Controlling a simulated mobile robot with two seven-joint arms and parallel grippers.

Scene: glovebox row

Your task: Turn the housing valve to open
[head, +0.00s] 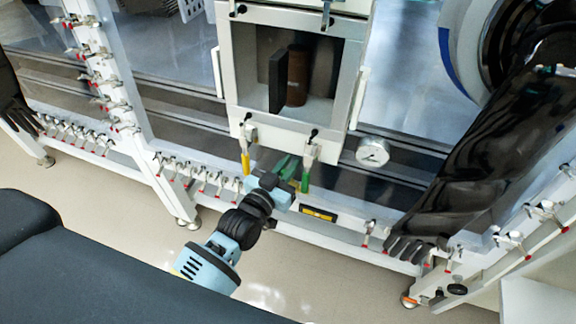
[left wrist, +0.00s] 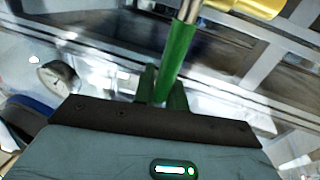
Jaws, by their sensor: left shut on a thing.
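Two valves with coloured handles hang under the front of the white box-shaped housing (head: 240,100) in the head view. One has a green handle (head: 305,182), the other a yellow handle (head: 245,162); both hang down. My left gripper (head: 288,168) reaches up to the green handle from below left. In the left wrist view the green handle (left wrist: 179,55) runs down between the two dark green fingers (left wrist: 163,95), which are shut on it. The handle's lower end is hidden by the gripper. The yellow handle (left wrist: 250,7) shows at the top there. My right gripper is not in view.
A round gauge (head: 372,152) sits right of the housing and shows in the left wrist view (left wrist: 58,78). A black glove (head: 490,150) hangs at the right. Several small red-tipped valves (head: 205,178) line the frame rail. The floor in front is clear.

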